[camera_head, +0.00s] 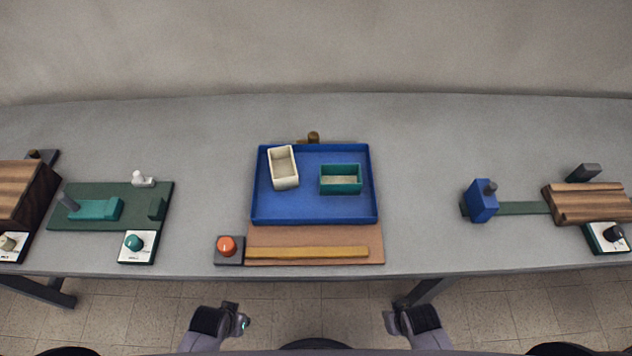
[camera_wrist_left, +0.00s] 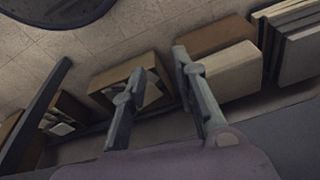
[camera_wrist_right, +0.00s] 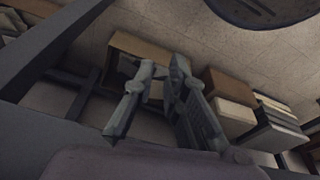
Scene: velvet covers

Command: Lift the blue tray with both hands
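The blue tray (camera_head: 315,211) lies flat near the middle of the grey table, on the back part of a brown board (camera_head: 315,238). A cream open box (camera_head: 283,168) and a green open box (camera_head: 341,180) stand inside it. My left gripper (camera_head: 237,322) is in front of the table's near edge, below and left of the tray. It is open and empty in the left wrist view (camera_wrist_left: 155,90). My right gripper (camera_head: 394,321) is likewise in front of the edge, right of the tray. Its fingers stand apart and empty in the right wrist view (camera_wrist_right: 156,85). Neither touches the tray.
An ochre bar (camera_head: 308,253) and an orange knob (camera_head: 226,245) are in front of the tray. A small brown knob (camera_head: 313,137) is behind it. A green fixture (camera_head: 105,208) stands left, a blue block (camera_head: 481,201) right. Bare table lies on both sides of the tray.

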